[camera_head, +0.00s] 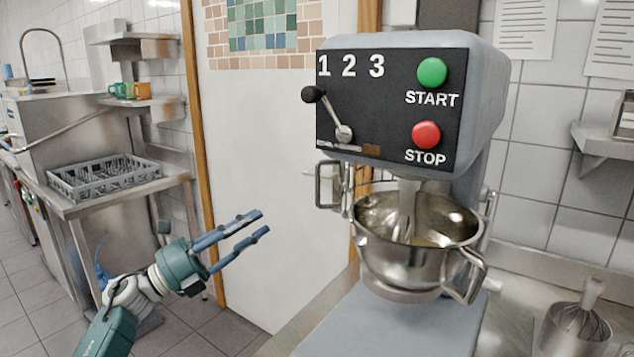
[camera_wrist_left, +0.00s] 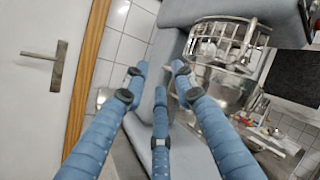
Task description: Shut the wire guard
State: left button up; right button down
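The planetary mixer (camera_head: 410,95) stands on the counter with a steel bowl (camera_head: 400,262) under its head. In the left wrist view the wire guard (camera_wrist_left: 228,38) shows as a curved cage of thin metal bars by the bowl (camera_wrist_left: 218,85). In the head view a metal loop (camera_head: 320,187) sticks out left of the bowl; I cannot tell whether it is guard or bowl handle. How far open the guard stands is unclear. My left gripper (camera_head: 264,222) is open and empty, left of the mixer and apart from it; its spread fingers show in the wrist view (camera_wrist_left: 160,75). My right gripper is out of view.
A lever (camera_head: 328,110) and green and red buttons (camera_head: 430,103) are on the mixer's front. A white door (camera_head: 270,130) is behind my gripper. A dish rack (camera_head: 105,178) is at left. A pot with a whisk (camera_head: 576,325) stands at right. Space between gripper and mixer looks clear.

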aim_at(317, 200)
pick_arm(q)
jog(key=s+d+r+m+g+y, duration=0.1)
jog(key=s+d+r+m+g, duration=0.2)
jog(key=s+r+m+g, duration=0.85)
jog(key=w+d+t+p, duration=0.1)
jog(key=d, duration=0.2)
jog(key=w+d+m+t+p, duration=0.1)
jog(key=d, duration=0.3)
jog(key=w+d+r+m+t+p, duration=0.1)
jog(key=d+t, duration=0.1)
jog(key=d, duration=0.1)
jog(key=shift+w+d+r+m+y, duration=0.1)
jog(key=shift+w+d+m+y, duration=0.05)
jog(key=shift+d+m+y, duration=0.15)
grip_shut()
